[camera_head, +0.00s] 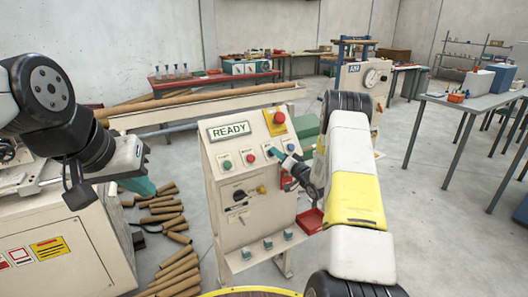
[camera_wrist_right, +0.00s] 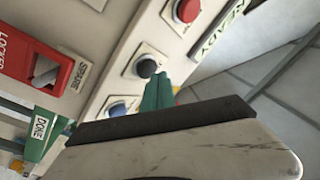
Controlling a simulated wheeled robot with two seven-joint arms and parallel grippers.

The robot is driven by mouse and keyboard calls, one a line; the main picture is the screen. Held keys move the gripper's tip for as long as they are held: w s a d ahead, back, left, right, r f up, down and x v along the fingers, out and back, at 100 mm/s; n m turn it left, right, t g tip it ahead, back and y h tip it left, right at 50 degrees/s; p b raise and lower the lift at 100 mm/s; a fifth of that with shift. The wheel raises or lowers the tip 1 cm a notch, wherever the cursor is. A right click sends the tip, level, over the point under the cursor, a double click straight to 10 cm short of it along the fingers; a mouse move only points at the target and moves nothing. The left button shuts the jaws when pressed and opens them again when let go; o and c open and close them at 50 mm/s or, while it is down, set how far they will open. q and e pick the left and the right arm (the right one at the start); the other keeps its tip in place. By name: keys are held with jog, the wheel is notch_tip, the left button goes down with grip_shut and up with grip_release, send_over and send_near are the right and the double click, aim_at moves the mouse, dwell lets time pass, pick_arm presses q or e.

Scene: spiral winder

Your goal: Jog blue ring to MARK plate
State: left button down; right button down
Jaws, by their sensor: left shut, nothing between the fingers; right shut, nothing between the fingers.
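The console (camera_head: 222,200) stands in the middle of the head view with a lit READY sign (camera_head: 229,130). My right gripper (camera_head: 274,153) is shut and empty, its teal tips at the button row. In the right wrist view the shut tips (camera_wrist_right: 158,92) are close beside a dark button (camera_wrist_right: 146,67); I cannot tell whether they touch it. A blue button (camera_wrist_right: 118,109) lies to its lower left and a red button (camera_wrist_right: 187,10) to its upper right. My left gripper (camera_head: 145,187) is shut and empty beside the left machine. I cannot identify the blue ring or MARK plate.
A red emergency stop (camera_head: 279,117) sits high on the console. A red LOCKED switch (camera_wrist_right: 45,70) is near the buttons. Several brown tubes (camera_head: 178,270) lie on the floor left of the console. A grey table (camera_head: 455,110) stands at right.

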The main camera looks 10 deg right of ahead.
jog(key=shift+w+a+f, duration=0.15)
jog(key=shift+w+f, duration=0.15)
dwell(0.6)
dwell(0.4)
jog(key=shift+s+d+r, duration=0.25)
jog(key=shift+s+r, duration=0.35)
jog(key=shift+s+d+r, duration=0.35)
jog(key=shift+s+r, duration=0.45)
jog(key=shift+s, duration=0.1)
jog(key=shift+s+d+r, duration=0.3)
jog(key=shift+s+r, duration=0.5)
jog(key=shift+s, duration=0.1)
dwell(0.5)
